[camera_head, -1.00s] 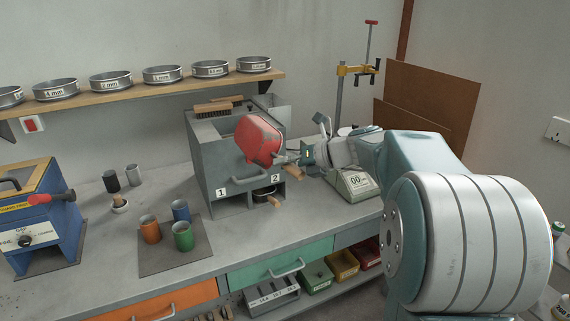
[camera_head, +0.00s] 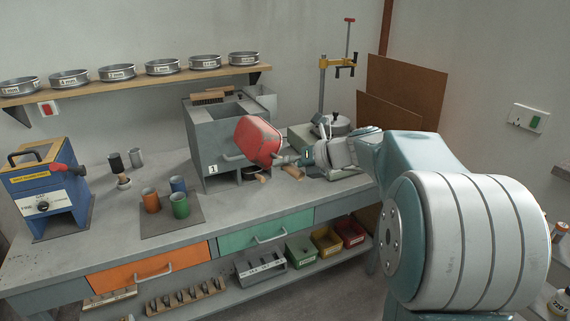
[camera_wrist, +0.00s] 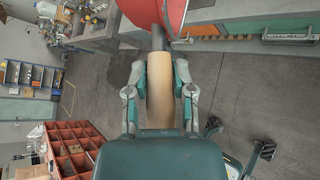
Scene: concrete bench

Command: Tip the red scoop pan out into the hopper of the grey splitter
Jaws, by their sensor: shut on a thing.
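The red scoop pan (camera_head: 257,140) is held up at the front right of the grey splitter (camera_head: 200,150), tilted, its underside facing me. In the wrist view the red pan (camera_wrist: 155,12) shows at the top edge. My gripper (camera_head: 308,157) is shut on the pan's wooden handle (camera_wrist: 160,90), with a finger on each side. The hopper opening (camera_head: 228,110) is on top of the splitter, to the left of and above the pan. What is inside the pan is hidden. The pan covers part of the splitter's front.
A brush (camera_head: 210,96) lies on the splitter's back top edge. A scale (camera_head: 320,165) stands to the right, partly behind my gripper. Orange, blue and green cups (camera_head: 180,203) stand on a mat (camera_head: 155,227) to the left. A shelf (camera_head: 150,86) with sieves runs above.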

